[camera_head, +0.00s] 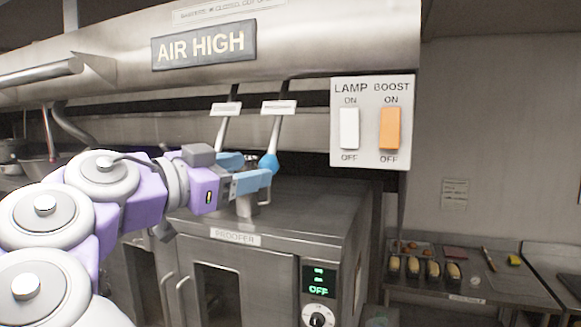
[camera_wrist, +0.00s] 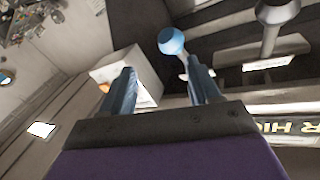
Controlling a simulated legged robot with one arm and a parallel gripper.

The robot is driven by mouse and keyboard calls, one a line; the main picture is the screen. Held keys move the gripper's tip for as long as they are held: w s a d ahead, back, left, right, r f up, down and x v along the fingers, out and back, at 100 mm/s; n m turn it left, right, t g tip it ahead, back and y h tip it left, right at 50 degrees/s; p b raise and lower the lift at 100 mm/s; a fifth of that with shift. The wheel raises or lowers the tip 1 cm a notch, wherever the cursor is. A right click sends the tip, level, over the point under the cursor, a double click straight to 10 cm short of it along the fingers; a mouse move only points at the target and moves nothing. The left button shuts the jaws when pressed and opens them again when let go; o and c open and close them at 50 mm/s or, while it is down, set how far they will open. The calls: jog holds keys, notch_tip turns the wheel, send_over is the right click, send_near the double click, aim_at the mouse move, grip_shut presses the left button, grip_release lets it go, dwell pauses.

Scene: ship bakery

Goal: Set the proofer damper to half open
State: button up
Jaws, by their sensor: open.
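Two levers hang from the hood above the proofer (camera_head: 236,262), each with a white tag too small to read. The right lever (camera_head: 275,130) ends in a blue knob (camera_head: 268,163); the left lever (camera_head: 221,130) has its lower end hidden behind my gripper. I cannot tell from the tags which one is the damper. My gripper (camera_head: 268,178) is open, its blue fingers beside and just below the blue knob. In the wrist view, the blue knob (camera_wrist: 171,41) lies just beyond the open fingertips, apparently not gripped. A grey-knobbed lever (camera_wrist: 277,12) stands to its right.
An AIR HIGH sign (camera_head: 204,45) is on the hood. A LAMP and BOOST switch panel (camera_head: 371,120) hangs right of the levers. A short grey cylinder (camera_head: 246,206) stands on the proofer top under my gripper. A side counter (camera_head: 490,285) with loaves is at lower right.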

aim_at(277, 164)
jog(key=w+a+x, duration=0.1)
jog(key=x, duration=0.9)
jog(key=shift+w+f+p, duration=0.2)
jog(key=shift+w+p, duration=0.2)
jog(key=shift+p, duration=0.05)
jog(key=shift+s+a+r, duration=0.1)
jog(key=shift+s+a, duration=0.2)
jog(key=shift+a, duration=0.05)
jog(key=shift+c, duration=0.3)
jog(key=shift+w+f, duration=0.2)
jog(key=shift+w, duration=0.05)
jog(key=c, duration=0.6)
grip_shut()
